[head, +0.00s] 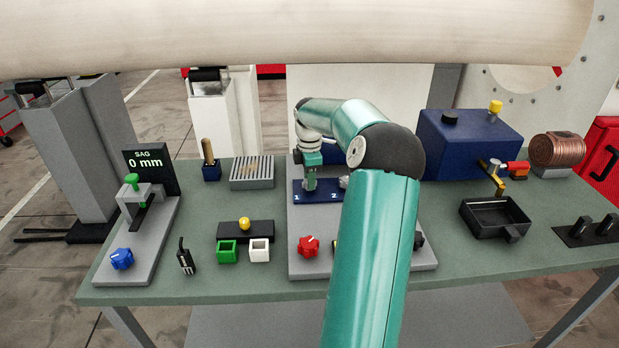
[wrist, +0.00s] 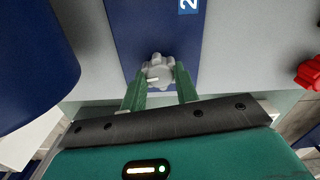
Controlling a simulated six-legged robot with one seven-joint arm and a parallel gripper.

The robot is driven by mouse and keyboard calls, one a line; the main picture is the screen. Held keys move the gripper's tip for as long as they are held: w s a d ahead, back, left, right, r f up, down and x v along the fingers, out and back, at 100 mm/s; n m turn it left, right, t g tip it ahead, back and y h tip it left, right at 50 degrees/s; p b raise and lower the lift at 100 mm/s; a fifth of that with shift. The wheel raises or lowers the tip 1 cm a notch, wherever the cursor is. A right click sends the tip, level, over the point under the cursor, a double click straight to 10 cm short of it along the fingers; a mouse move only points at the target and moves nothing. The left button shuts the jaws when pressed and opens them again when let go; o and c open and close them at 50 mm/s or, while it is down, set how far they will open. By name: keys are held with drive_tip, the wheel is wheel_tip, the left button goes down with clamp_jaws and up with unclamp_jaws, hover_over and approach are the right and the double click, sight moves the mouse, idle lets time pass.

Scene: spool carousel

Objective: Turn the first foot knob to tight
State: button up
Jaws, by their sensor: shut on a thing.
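The foot knob in my gripper (wrist: 159,80) is a light grey lobed knob (wrist: 157,71) with a small white mark on it. It stands on a dark blue plate (wrist: 138,35), and both green fingers are shut on its sides. A white "2" is printed on the plate farther up in the wrist view. In the head view my gripper (head: 309,187) points down at the left part of the blue plate (head: 325,197), by the label "1". There the fingers hide most of the held knob. Another grey knob (head: 344,182) shows to its right, partly behind my arm.
A red knob (head: 308,246) sits on the grey base (head: 310,268) in front of the plate. It also shows at the wrist view's right edge (wrist: 310,73). A large blue body (wrist: 30,65) stands close by in the wrist view. My arm hides part of the base.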

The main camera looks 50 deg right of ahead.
drive_tip(key=m, duration=0.6)
drive_tip(key=shift+m, duration=0.3)
drive_tip(key=m, duration=0.3)
drive_tip(key=shift+m, duration=0.3)
drive_tip(key=m, duration=0.3)
drive_tip(key=shift+m, duration=0.4)
drive_tip(key=m, duration=1)
drive_tip(key=shift+m, duration=0.4)
